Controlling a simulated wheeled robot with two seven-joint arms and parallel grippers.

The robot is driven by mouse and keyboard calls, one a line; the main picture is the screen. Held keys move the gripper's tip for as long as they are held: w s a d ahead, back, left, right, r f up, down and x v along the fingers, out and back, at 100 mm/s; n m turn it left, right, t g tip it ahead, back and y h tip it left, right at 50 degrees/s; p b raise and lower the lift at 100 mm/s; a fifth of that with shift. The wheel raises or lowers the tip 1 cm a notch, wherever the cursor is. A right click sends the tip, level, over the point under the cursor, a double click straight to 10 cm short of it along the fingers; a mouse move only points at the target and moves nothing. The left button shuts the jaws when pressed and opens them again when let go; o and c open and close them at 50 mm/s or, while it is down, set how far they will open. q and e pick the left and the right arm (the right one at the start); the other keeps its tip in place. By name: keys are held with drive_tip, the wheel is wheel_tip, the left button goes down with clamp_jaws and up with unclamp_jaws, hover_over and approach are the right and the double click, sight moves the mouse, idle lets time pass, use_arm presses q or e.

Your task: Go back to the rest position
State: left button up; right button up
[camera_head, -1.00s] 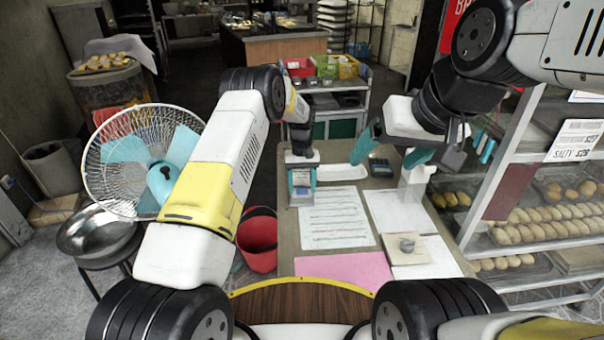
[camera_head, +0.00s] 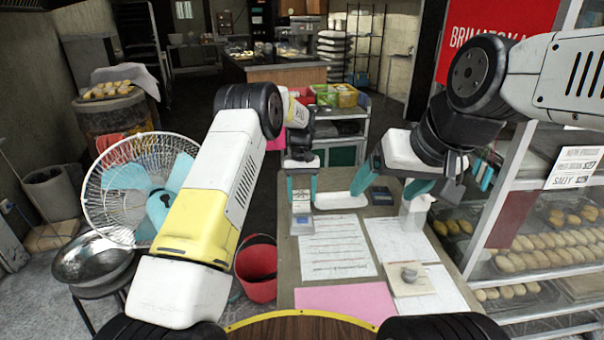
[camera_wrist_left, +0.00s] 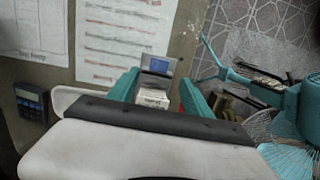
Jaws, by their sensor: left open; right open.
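The desk (camera_head: 287,262) bears paper sheets (camera_head: 335,248), a pink sheet (camera_head: 345,299), a dark calculator (camera_head: 382,196) and a small block with a knob (camera_head: 410,281). A fan (camera_head: 138,190) and a red bucket (camera_head: 257,268) stand left. A bread rack (camera_head: 545,240) stands close on the right.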

use_arm(q)
drive_tip(key=s+a+r+t, duration=0.1)
drive_tip(key=s+a+r, duration=0.25)
drive_tip(key=r, duration=0.45)
drive_tip(key=s+a+r+t+h, duration=0.1)
drive_tip(key=s+a+r, duration=0.2)
drive_tip(key=s+r, duration=0.35)
drive_tip(key=s+a+r+t, duration=0.1)
drive_tip(key=s+a+r, duration=0.15)
drive_tip(key=r, duration=0.75)
drive_tip(key=s+a+r+t, duration=0.1)
drive_tip(key=s+a+t, duration=0.1)
drive_tip(key=s, duration=1)
drive_tip(key=s+a+r+m+t+h, duration=0.1)
drive_tip(key=s+a+r+t, duration=0.1)
drive_tip(key=s, duration=1.1)
drive_tip(key=shift+s+a+t, duration=0.15)
drive_tip(key=shift+a+t, duration=0.25)
drive_tip(key=shift+a, duration=0.25)
drive_tip(key=shift+r, duration=0.1)
